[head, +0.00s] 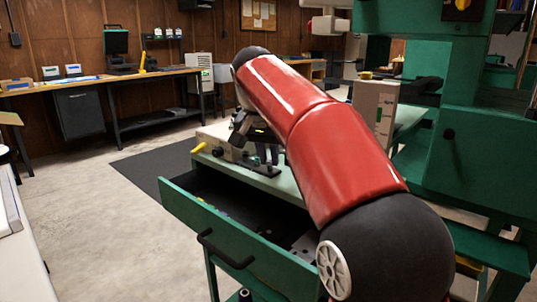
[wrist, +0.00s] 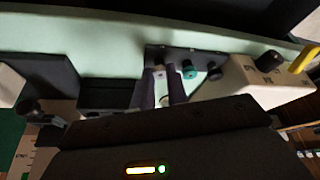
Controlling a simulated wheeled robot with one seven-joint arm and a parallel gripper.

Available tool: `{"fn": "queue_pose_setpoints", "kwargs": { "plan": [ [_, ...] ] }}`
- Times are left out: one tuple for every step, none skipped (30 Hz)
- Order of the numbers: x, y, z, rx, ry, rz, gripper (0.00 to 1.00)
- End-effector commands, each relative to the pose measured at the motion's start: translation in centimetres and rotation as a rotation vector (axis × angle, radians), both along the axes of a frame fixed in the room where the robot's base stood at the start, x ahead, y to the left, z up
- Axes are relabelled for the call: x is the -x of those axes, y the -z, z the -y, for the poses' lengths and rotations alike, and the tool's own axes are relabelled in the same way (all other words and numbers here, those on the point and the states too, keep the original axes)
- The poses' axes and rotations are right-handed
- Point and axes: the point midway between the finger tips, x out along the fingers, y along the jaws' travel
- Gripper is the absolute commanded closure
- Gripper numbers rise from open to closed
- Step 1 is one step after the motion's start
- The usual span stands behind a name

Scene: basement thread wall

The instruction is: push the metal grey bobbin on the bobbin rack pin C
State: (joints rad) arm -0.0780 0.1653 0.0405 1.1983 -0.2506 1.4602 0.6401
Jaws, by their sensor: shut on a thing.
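My gripper (wrist: 163,84) points at the bobbin rack (wrist: 182,52), a dark plate with pins on the pale green cart top. Its two dark fingers are shut on a small metal grey bobbin (wrist: 160,72), mostly hidden between them. The bobbin is at the left part of the rack in the wrist view; I cannot tell whether it is around a pin or in front of one. A teal bobbin (wrist: 190,70) is just right of the fingers, with a dark pin or bobbin (wrist: 215,72) beyond it. The rack (head: 262,168) also shows in the head view, partly behind my arm. Pin letters are unreadable.
A pale machine block (wrist: 255,85) with a black knob and yellow handle (wrist: 304,60) stands right of the rack. The cart's green drawer (head: 232,238) hangs open below my arm. A large green machine (head: 470,120) stands at the right. Floor at the left is clear.

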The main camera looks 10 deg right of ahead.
Motion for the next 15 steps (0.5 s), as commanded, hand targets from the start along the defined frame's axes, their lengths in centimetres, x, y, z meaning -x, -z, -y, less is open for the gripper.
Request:
{"fn": "queue_pose_setpoints", "kwargs": {
  "plan": [
    [0.01, 0.22, -0.01, 0.000, 0.000, 0.000, 1.00],
    [0.01, 0.32, 0.00, 0.000, 0.000, 0.000, 1.00],
    [0.01, 0.29, 0.00, 0.000, 0.000, 0.000, 1.00],
    [0.00, 0.25, 0.00, 0.000, 0.000, 0.000, 1.00],
    [0.00, 0.25, 0.00, 0.000, 0.000, 0.000, 1.00],
    [0.01, 0.25, 0.00, 0.000, 0.000, 0.000, 1.00],
    [0.01, 0.25, 0.00, 0.000, 0.000, 0.000, 1.00],
    [0.01, 0.25, 0.00, 0.000, 0.000, 0.000, 0.81],
    [0.00, 0.25, 0.00, -0.001, 0.000, -0.001, 0.76],
    [0.00, 0.25, 0.00, -0.001, 0.000, -0.001, 0.72],
    [0.00, 0.25, 0.00, 0.000, 0.000, 0.000, 0.68],
    [0.00, 0.25, 0.00, 0.000, 0.000, 0.000, 0.63],
    [0.00, 0.25, 0.00, 0.000, 0.000, 0.000, 0.59],
    [0.00, 0.25, 0.00, 0.000, 0.000, 0.000, 0.59],
    [0.00, 0.24, -0.01, 0.000, 0.000, 0.000, 0.59]
  ]
}}
